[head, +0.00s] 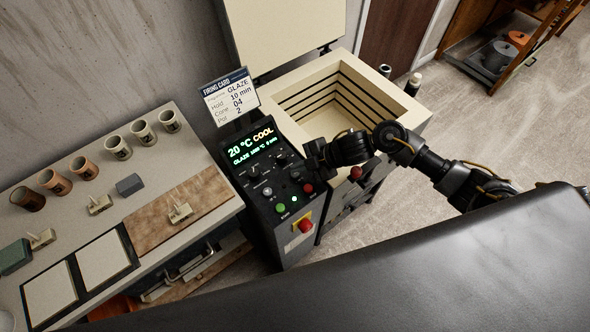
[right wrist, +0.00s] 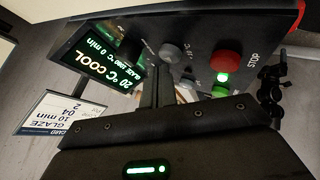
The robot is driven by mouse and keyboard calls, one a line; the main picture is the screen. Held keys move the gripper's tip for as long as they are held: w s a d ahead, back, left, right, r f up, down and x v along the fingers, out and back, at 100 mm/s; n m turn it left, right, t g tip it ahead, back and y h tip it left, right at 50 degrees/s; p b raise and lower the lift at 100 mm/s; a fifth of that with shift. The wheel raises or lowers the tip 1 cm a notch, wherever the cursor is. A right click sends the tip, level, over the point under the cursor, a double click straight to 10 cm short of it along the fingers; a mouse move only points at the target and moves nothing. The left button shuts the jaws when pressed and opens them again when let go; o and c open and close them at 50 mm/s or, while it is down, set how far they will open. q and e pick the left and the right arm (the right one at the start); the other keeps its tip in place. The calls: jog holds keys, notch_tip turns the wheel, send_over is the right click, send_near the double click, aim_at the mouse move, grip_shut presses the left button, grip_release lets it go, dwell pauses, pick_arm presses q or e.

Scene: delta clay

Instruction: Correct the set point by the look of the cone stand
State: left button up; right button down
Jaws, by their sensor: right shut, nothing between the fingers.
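The control box (head: 278,215) has a lit display (head: 250,147) reading 20 °C COOL, with a smaller GLAZE line ending in 0 min; its set temperature is hard to read. The firing card (head: 230,96) reads GLAZE, hold 10 min, cone 04, pot 2. Small pale cone stands sit on the left table: one on the brown board (head: 180,212), one behind it (head: 99,205), one at far left (head: 40,239). Their cones' bend is too small to tell. My right gripper (head: 312,160) is shut and empty by the panel; in the right wrist view its fingers (right wrist: 157,90) point at the knobs (right wrist: 170,53).
The open kiln (head: 335,92) is empty behind the panel. The panel carries a green button (head: 281,208), a red STOP button (head: 308,188) and a red knob on yellow (head: 305,226). Several cups (head: 117,147) and a grey block (head: 129,184) stand on the table.

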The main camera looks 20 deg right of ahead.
jog(key=shift+r, duration=0.35)
jog(key=shift+r, duration=0.1)
notch_tip(320, 180, up, 5)
jog(key=p, duration=0.5)
dwell(0.3)
dwell(2.1)
